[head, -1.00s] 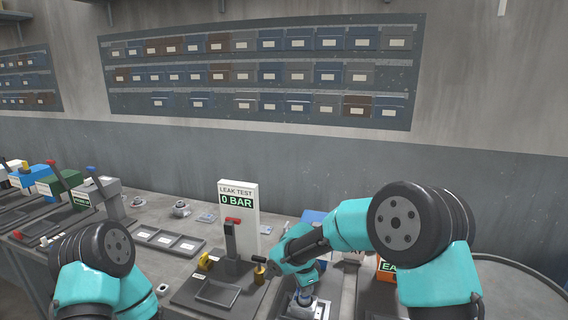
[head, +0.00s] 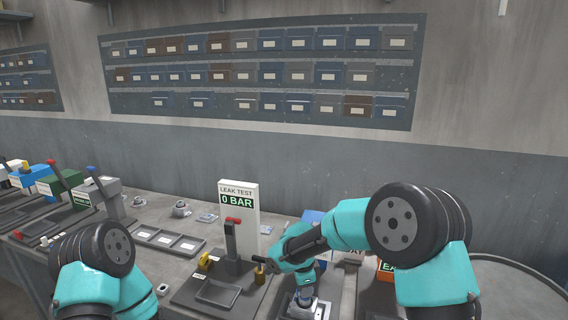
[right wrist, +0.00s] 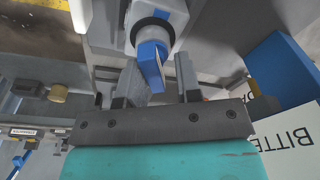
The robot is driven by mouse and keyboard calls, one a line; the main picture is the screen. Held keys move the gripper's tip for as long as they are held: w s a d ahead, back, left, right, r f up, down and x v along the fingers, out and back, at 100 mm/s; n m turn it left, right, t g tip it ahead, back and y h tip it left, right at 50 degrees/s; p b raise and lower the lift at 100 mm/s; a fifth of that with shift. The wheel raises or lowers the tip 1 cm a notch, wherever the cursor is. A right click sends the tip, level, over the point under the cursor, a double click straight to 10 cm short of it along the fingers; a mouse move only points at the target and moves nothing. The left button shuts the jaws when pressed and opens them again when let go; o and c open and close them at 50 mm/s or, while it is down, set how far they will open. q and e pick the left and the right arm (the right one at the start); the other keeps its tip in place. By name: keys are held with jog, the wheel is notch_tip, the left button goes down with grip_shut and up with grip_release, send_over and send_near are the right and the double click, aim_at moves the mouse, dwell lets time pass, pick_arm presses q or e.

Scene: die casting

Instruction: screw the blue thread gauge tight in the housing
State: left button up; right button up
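The blue thread gauge (right wrist: 152,62) shows its flat blue grip in the right wrist view, with a dark ring behind it. It sits at the end of the pale grey housing (right wrist: 165,15), its thread hidden. My right gripper (right wrist: 158,82) has its two fingers on either side of the blue grip, with a visible gap at least on the right side. In the head view my right gripper (head: 305,298) points down at the grey housing (head: 318,310) near the bottom edge. My left arm is at the lower left, its gripper out of frame.
The leak test stand (head: 238,215) reads 0 BAR, with a red-topped lever post (head: 231,242) and a brass cylinder (head: 260,276) close to my right wrist. An orange box (head: 386,270) stands right.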

jog(key=shift+s+d+f, duration=0.15)
jog(key=shift+s+f, duration=0.3)
jog(key=shift+f, duration=0.2)
jog(key=shift+w+r, duration=0.15)
jog(key=shift+r, duration=2.2)
jog(key=shift+a+r, duration=0.15)
jog(key=shift+r, duration=1)
jog(key=shift+a+r, duration=0.1)
jog(key=shift+r, duration=1.05)
